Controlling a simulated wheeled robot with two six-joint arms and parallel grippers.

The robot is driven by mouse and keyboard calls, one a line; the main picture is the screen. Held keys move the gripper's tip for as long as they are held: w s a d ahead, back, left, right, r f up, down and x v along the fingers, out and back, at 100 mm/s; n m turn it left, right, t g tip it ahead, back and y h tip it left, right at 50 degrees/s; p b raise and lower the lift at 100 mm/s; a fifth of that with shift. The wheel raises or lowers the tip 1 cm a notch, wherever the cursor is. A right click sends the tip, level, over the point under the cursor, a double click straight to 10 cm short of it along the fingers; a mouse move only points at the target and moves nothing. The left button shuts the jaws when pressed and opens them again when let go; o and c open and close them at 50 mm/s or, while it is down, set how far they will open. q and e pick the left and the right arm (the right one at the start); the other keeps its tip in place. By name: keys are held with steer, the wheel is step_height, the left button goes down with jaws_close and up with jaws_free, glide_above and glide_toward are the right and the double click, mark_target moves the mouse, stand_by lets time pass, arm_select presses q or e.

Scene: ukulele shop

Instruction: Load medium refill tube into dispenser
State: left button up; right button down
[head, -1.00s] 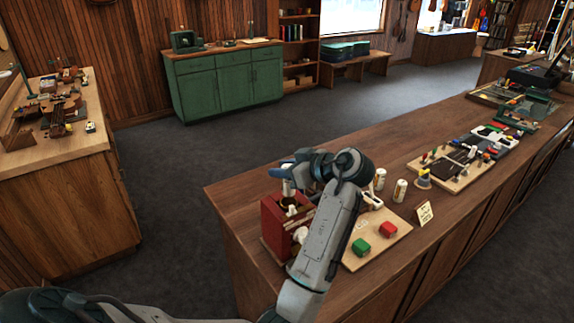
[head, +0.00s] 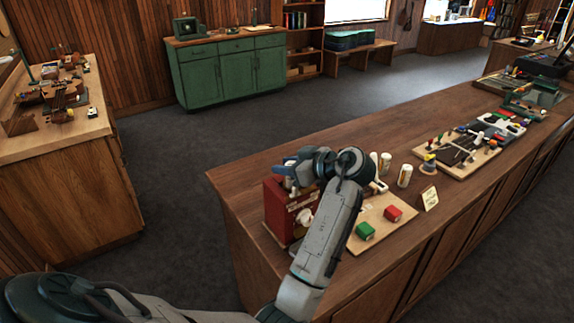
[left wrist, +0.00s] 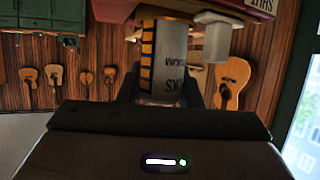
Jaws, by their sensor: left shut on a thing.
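The red dispenser (head: 276,212) stands at the near left end of the wooden counter; its red edge with upside-down lettering also shows at the top of the left wrist view (left wrist: 262,6). My left gripper (head: 288,170) is just above the dispenser's top. It is shut on the refill tube (left wrist: 168,60), a grey tube with dark printed lettering and an orange-and-black band. In the head view only a small pale part of the tube (head: 291,184) shows at the dispenser's top. I cannot tell whether its end is inside the dispenser. My right gripper is not in view.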

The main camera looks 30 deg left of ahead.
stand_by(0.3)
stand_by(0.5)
arm_select(q)
steer(key=shift+b, duration=0.35)
steer(key=shift+f+b, duration=0.4)
steer(key=shift+f, duration=0.1)
steer(key=o, duration=0.7)
steer(key=shift+d, duration=0.1)
